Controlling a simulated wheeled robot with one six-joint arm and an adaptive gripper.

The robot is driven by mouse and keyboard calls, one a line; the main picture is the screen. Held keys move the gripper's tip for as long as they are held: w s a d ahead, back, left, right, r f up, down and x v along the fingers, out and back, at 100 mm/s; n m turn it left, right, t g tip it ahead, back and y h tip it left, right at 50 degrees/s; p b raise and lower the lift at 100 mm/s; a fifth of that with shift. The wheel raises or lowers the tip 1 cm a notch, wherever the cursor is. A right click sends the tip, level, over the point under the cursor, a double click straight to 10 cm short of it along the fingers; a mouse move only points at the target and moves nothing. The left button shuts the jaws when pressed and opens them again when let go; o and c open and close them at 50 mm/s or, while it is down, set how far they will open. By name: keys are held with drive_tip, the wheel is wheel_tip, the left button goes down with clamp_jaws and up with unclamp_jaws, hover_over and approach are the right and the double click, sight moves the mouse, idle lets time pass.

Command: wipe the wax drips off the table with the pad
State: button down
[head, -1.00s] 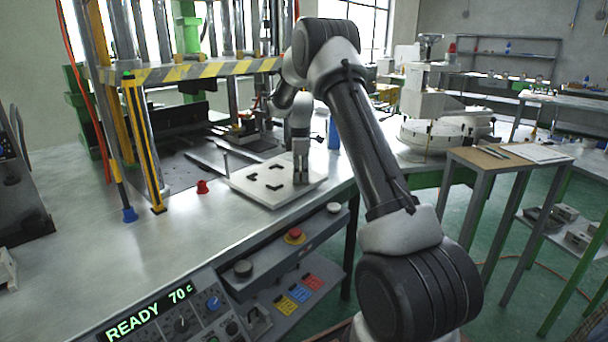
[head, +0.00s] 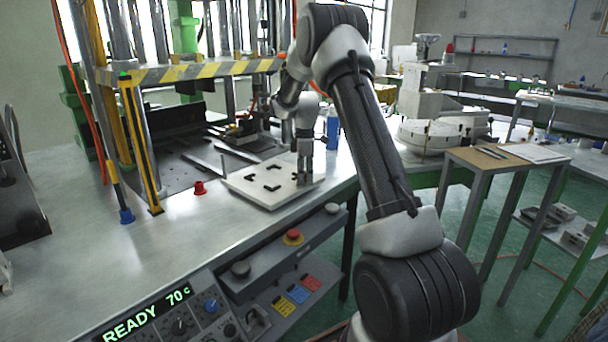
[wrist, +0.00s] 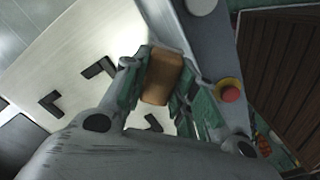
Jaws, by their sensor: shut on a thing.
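My gripper (head: 304,176) points down over the right part of a white board (head: 262,203) with black corner marks. In the wrist view my gripper (wrist: 160,92) is shut on a brown, block-like pad (wrist: 163,74) between its fingers. I cannot tell whether the pad touches the board. The table (head: 140,255) is a grey metal top. I cannot make out wax drips on it in either view.
A press with a yellow-black striped bar (head: 185,72) stands behind the board. A red cap-like piece (head: 200,188) is left of the board, and a blue bottle (head: 333,128) behind it. A control panel (head: 165,318) lines the front edge. The left tabletop is mostly clear.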

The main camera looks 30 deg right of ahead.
drive_tip(key=shift+r, duration=2.95)
drive_tip(key=shift+r, duration=1.5)
drive_tip(key=shift+a, duration=0.1)
